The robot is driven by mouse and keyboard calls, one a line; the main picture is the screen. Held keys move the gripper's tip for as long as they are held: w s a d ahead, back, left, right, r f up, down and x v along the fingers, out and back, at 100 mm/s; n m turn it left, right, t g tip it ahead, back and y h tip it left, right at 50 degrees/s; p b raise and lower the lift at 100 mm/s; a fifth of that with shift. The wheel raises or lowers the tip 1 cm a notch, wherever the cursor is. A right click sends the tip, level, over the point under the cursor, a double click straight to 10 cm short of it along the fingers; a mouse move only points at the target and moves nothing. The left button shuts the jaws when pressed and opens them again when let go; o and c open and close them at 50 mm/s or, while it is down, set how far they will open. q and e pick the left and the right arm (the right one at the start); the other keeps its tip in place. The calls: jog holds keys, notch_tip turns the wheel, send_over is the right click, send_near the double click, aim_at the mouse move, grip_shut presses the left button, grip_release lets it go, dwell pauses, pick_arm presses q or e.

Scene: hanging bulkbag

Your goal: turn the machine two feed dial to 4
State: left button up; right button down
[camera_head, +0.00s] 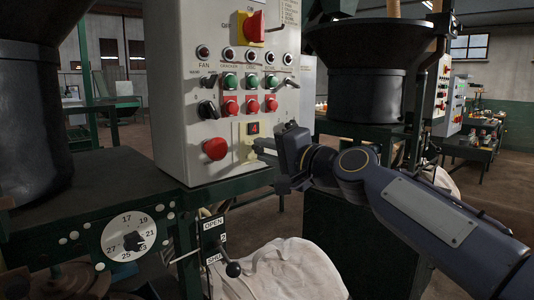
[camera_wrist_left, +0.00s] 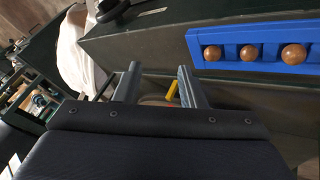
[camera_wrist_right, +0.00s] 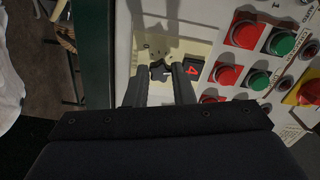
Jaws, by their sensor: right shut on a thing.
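The feed dial (camera_wrist_right: 157,70) is a small dark knob on a pale plate of the grey control panel, mostly hidden by my fingers. My right gripper (camera_wrist_right: 160,84) is shut on it. In the head view my right gripper (camera_head: 264,150) reaches the panel's lower right, its fingertips at the pale plate (camera_head: 245,150). A small dark display (camera_wrist_right: 191,71) beside the knob shows a red figure that looks like 4; it also shows in the head view (camera_head: 252,128). My left gripper (camera_wrist_left: 160,82) is open, seen only in its wrist view.
A red mushroom button (camera_head: 215,149), red and green buttons and a black selector (camera_head: 208,110) are close by on the panel. A white round scale (camera_head: 129,236) and a lever (camera_head: 232,268) are below. A blue rack with wooden balls (camera_wrist_left: 248,53) lies near my left gripper.

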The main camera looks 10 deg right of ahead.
dwell(0.3)
jog(key=c, duration=1.2)
grip_release()
jog(key=shift+c, duration=0.2)
jog(key=shift+s, duration=0.1)
jog(key=shift+s+d, duration=0.25)
jog(key=shift+s, duration=0.05)
jog(key=b+v, duration=0.1)
jog(key=v, duration=0.6)
jog(key=shift+b, duration=0.4)
jog(key=shift+f, duration=0.1)
